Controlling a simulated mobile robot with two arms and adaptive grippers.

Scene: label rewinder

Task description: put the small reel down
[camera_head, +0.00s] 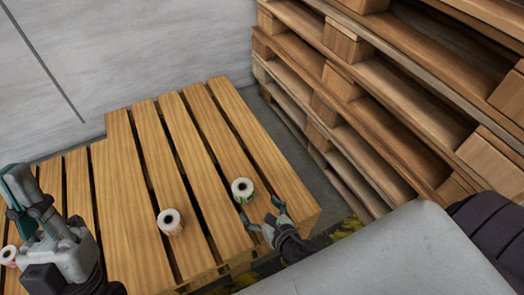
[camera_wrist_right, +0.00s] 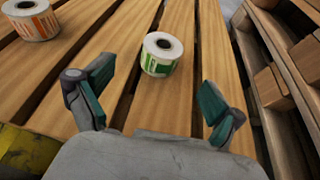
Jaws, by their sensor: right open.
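A small white reel with a green printed label (camera_head: 242,190) stands upright on the wooden pallet (camera_head: 150,150). It also shows in the right wrist view (camera_wrist_right: 161,55), just beyond the fingertips. My right gripper (camera_head: 264,214) is open and empty beside this reel, not touching it; its spread fingers (camera_wrist_right: 157,95) show at both sides of the wrist view. A second reel with an orange-red label (camera_head: 170,222) stands to the left on the same pallet. My left gripper (camera_head: 22,200) is at the far left above the slats; I cannot tell how far its fingers are apart.
A third reel (camera_head: 9,256) is partly cut off at the left edge. A tall stack of pallets (camera_head: 350,90) stands at the right. A grey wall (camera_head: 140,50) is behind. The far slats of the pallet are bare, with dark gaps between them.

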